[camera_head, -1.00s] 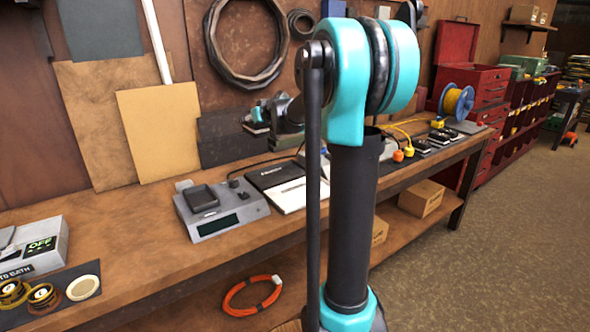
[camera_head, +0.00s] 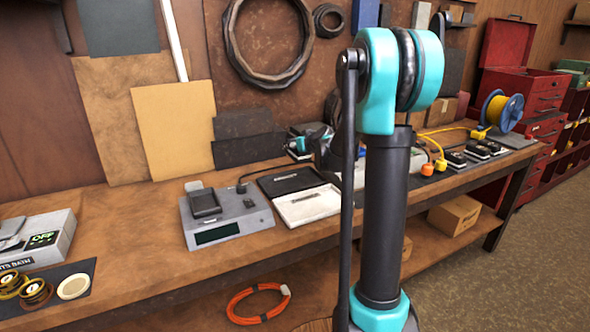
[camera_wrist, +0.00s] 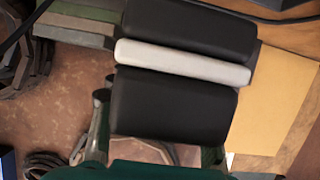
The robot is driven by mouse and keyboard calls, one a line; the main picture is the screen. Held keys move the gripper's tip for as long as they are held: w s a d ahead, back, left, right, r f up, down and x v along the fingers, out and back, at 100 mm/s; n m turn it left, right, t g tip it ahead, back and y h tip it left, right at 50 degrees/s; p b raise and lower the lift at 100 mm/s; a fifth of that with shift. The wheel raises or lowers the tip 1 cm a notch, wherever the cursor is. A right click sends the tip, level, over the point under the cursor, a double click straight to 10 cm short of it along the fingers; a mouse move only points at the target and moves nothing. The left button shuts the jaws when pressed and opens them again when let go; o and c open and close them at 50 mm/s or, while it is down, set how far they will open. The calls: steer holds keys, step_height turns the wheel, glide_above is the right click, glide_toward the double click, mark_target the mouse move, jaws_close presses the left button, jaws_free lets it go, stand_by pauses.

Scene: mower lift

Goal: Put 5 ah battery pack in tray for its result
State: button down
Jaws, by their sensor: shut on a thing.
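My gripper (camera_head: 318,139) is above the back of the bench, partly hidden behind my own arm. It is shut on a black battery pack with a pale band, seen large in the wrist view (camera_wrist: 175,105). The pack also shows small in the head view (camera_head: 298,149); its rating cannot be read. Two flat trays lie side by side on the bench below and in front of the gripper: a black one (camera_head: 268,186) and a white one (camera_head: 290,217). Their lettering is too small to read. The pack is above the bench, apart from both trays.
A grey tester (camera_head: 228,232) with a black cradle stands left of the trays. Several small dark packs (camera_head: 455,160) and a yellow cable (camera_head: 440,131) lie to the right. Bare bench lies between box and tester.

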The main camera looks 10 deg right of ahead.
step_height(320, 180, down, 10)
steer(key=shift+f, duration=0.1)
stand_by(0.4)
steer(key=shift+f, duration=0.1)
steer(key=c, duration=0.7)
jaws_free()
steer(key=shift+s+r, duration=0.2)
steer(key=shift+r, duration=0.05)
steer(key=v, duration=1.1)
steer(key=shift+s+r, duration=0.1)
steer(key=shift+s, duration=0.2)
